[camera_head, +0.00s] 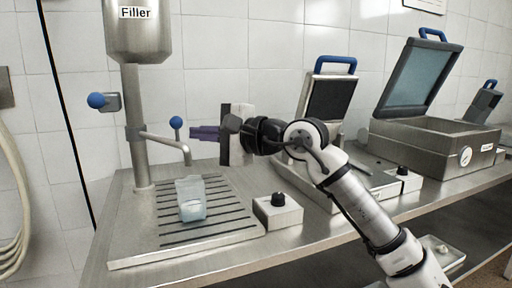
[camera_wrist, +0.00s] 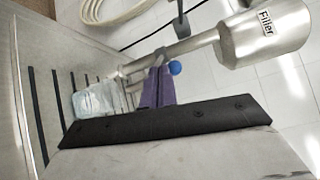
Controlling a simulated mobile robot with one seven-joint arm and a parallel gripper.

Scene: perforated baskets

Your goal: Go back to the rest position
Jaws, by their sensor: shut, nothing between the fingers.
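My gripper (camera_head: 207,133) reaches left over the counter in the head view, in front of the tiled wall and near the filler's spout. Its purple fingers are together and hold nothing. In the wrist view the purple fingers (camera_wrist: 157,88) also show, side by side against the filler's pipe. A clear cup (camera_head: 191,199) stands upright on the slotted drip tray under the spout, with pale contents near its bottom. The cup also shows in the wrist view (camera_wrist: 94,102). My gripper is above the cup and apart from it.
The filler's tank (camera_head: 138,35), upright pipe (camera_head: 135,120) and blue-knobbed lever (camera_head: 176,123) are close to my gripper. A control box (camera_head: 278,212) stands right of the drip tray (camera_head: 225,222). Behind my arm are an open press (camera_head: 328,98) and a larger lidded machine (camera_head: 430,140).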

